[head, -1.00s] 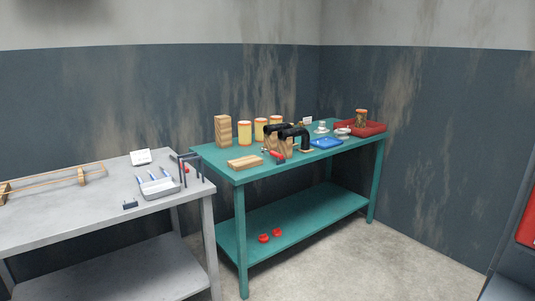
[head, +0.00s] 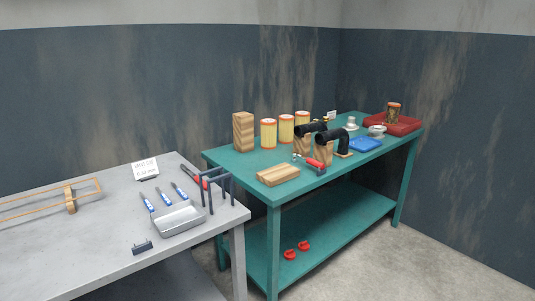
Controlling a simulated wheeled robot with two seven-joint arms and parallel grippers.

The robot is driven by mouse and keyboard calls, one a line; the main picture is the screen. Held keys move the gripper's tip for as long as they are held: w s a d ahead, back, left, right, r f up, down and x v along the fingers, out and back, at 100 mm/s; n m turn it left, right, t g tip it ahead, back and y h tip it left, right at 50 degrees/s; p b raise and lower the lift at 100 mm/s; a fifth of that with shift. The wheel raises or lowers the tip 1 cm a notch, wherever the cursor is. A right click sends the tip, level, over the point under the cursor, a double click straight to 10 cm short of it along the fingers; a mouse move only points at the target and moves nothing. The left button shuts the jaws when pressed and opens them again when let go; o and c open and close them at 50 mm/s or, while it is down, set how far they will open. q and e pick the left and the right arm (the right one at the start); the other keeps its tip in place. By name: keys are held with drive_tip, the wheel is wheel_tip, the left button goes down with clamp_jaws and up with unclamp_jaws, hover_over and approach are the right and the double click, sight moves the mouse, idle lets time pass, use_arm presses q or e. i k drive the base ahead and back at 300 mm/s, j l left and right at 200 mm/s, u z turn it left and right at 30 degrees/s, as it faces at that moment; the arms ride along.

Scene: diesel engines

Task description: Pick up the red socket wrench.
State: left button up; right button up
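Two red-handled tools are in the head view, both small, and I cannot tell for certain which is the socket wrench. One red-handled tool (head: 315,163) lies on the teal table near its front edge, beside the wooden blocks and black pipes. The other, a red and dark tool (head: 195,178), lies on the grey table, partly hidden by a dark rack. Neither of my grippers is in view.
The grey table (head: 60,245) holds a metal tray (head: 178,219), several blue-handled tools, a white sign (head: 145,170) and the dark rack (head: 217,184). The teal table (head: 235,168) holds a wooden block (head: 278,175), canisters, a blue tray (head: 365,144) and a red tray (head: 408,124).

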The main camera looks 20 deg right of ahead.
sight(317, 164)
drive_tip(key=i+l+u, duration=0.65)
drive_tip(key=i+l, duration=0.2)
drive_tip(key=l+u, duration=0.3)
drive_tip(key=l, duration=0.7)
drive_tip(key=k+l+u, duration=0.1)
drive_tip(key=l+u, duration=0.15)
drive_tip(key=l, duration=0.75)
drive_tip(key=k+l, duration=0.1)
drive_tip(key=l, duration=0.15)
drive_tip(key=k+l, duration=0.1)
drive_tip(key=l, duration=0.2)
